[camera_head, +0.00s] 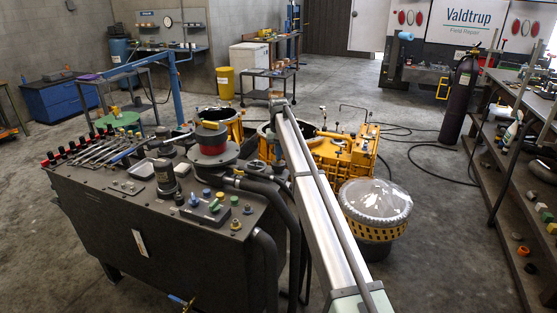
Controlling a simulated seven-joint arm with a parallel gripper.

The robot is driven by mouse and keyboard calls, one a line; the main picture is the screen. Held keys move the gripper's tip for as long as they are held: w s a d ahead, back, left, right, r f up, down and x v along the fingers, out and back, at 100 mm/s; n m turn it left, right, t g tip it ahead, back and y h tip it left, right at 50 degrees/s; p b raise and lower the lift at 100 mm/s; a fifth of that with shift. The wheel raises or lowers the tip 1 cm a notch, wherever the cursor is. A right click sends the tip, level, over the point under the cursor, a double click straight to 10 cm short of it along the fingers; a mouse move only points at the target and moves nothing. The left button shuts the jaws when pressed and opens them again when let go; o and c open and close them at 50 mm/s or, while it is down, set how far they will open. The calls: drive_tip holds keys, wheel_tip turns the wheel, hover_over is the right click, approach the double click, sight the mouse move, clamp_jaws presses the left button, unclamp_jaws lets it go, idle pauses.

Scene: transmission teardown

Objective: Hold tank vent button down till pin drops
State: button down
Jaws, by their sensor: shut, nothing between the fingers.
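A large dark grey tank (185,252) stands at the left front. Its top carries several small coloured knobs or buttons, among them a blue one (206,192), a green one (235,200) and a small panel with red and green parts (214,208). I cannot tell which of them is the vent button, and I cannot make out the pin. My arm runs up from the bottom right to a joint behind the tank. My gripper is not visible; the far end of the arm is hidden behind my own link.
A yellow housing (345,155) and a plastic-covered drum (376,203) stand beyond my arm.

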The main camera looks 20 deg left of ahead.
idle(0.6)
drive_tip(key=shift+r, duration=2)
drive_tip(key=shift+r, duration=0.1)
drive_tip(key=shift+r, duration=1.9)
drive_tip(key=shift+r, duration=0.1)
wheel_tip(320, 180, up, 4)
drive_tip(key=shift+f, duration=0.1)
